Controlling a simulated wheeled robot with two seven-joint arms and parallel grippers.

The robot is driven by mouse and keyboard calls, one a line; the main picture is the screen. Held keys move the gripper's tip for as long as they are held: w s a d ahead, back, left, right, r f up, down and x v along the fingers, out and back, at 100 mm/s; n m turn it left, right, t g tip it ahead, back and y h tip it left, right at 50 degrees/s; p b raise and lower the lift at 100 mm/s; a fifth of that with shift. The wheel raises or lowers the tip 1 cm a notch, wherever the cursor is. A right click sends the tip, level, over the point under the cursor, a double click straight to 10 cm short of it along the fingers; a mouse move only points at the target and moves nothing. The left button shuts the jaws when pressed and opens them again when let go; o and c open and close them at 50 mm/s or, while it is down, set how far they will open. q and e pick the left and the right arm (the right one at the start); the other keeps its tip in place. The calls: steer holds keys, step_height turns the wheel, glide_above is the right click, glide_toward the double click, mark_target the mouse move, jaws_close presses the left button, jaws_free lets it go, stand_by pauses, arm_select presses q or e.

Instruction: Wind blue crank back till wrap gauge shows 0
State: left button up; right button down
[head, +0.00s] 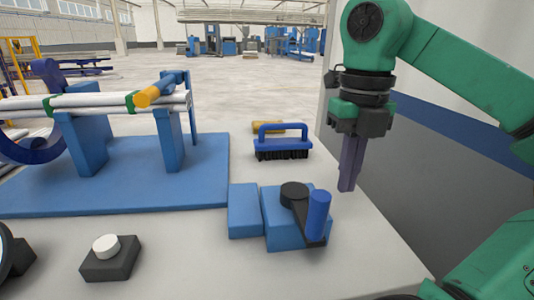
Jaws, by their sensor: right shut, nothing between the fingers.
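The crank has a blue upright handle (318,214) on a dark arm with a round black hub (294,194). It sits on a blue block (285,232) near the table's front right. The handle is at the block's right side, toward the front. My right gripper (347,188) is shut and empty, pointing down above the table's right edge, behind and right of the handle and apart from it. A round dial (8,255), cut off at the lower left edge, may be the wrap gauge; its reading cannot be seen. My left gripper is not in view.
White pipes (75,101) with green bands rest on blue supports over a blue plate (120,190) at left. A blue brush (283,145) stands behind the crank. A black box with a white button (106,246) is at front left. Bare table lies around the crank's front.

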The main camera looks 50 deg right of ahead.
step_height(320, 180, up, 11)
steer(key=s+p, duration=0.1)
steer(key=p, duration=0.8)
steer(key=shift+s, duration=0.15)
steer(key=shift+f, duration=0.15)
